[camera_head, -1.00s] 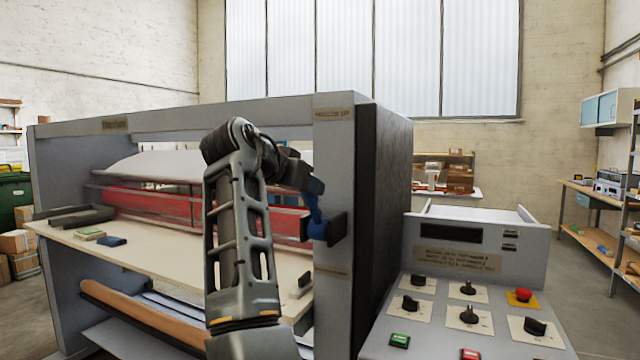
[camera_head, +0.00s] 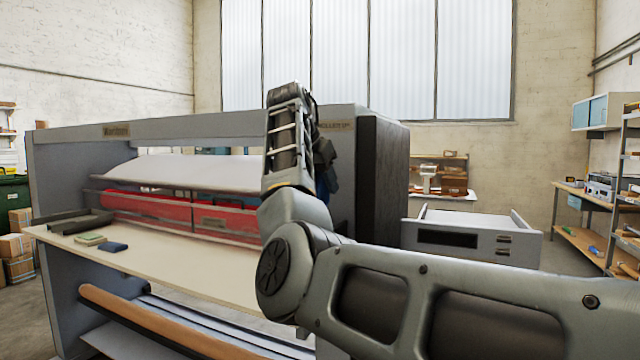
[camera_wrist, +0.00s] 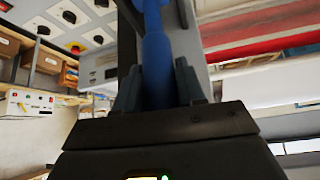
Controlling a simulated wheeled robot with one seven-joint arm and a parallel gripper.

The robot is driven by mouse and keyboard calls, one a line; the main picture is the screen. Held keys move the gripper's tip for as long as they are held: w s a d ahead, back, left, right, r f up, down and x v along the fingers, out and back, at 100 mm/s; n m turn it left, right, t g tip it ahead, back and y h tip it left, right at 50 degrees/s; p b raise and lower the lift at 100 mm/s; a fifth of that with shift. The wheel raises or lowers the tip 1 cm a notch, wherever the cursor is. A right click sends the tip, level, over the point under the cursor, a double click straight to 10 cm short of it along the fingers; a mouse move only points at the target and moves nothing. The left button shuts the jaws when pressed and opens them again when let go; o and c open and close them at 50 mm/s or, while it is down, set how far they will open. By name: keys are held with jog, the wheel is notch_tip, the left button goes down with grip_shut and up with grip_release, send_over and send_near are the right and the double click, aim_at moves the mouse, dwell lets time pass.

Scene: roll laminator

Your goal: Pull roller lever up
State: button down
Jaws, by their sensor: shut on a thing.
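The blue roller lever (camera_wrist: 157,70) runs between the fingers of my gripper (camera_wrist: 158,88) in the wrist view. The fingers are shut on it, one on each side. In the head view a bit of the blue lever (camera_head: 332,178) shows beside my dark gripper (camera_head: 322,160), in front of the laminator's right end post. It is high on the post, close under the "roller up" label (camera_head: 338,125). The lever's pivot and lower part are hidden behind my arm in the head view.
The laminator's pale feed table (camera_head: 180,265) and red roller (camera_head: 150,207) lie left of my arm. A control console (camera_head: 470,240) stands to the right, its lower part hidden by my arm. Small green and blue pads (camera_head: 115,247) lie on the table's left.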

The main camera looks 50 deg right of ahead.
jog(key=shift+d, duration=0.1)
jog(key=c, duration=0.8)
grip_release()
jog(key=shift+o, duration=0.2)
jog(key=w+b+v, duration=0.1)
jog(key=v, duration=0.6)
jog(key=shift+s+r+b, duration=0.25)
jog(key=shift+s+b, duration=0.1)
jog(key=shift+s, duration=0.15)
jog(key=shift+a, duration=0.25)
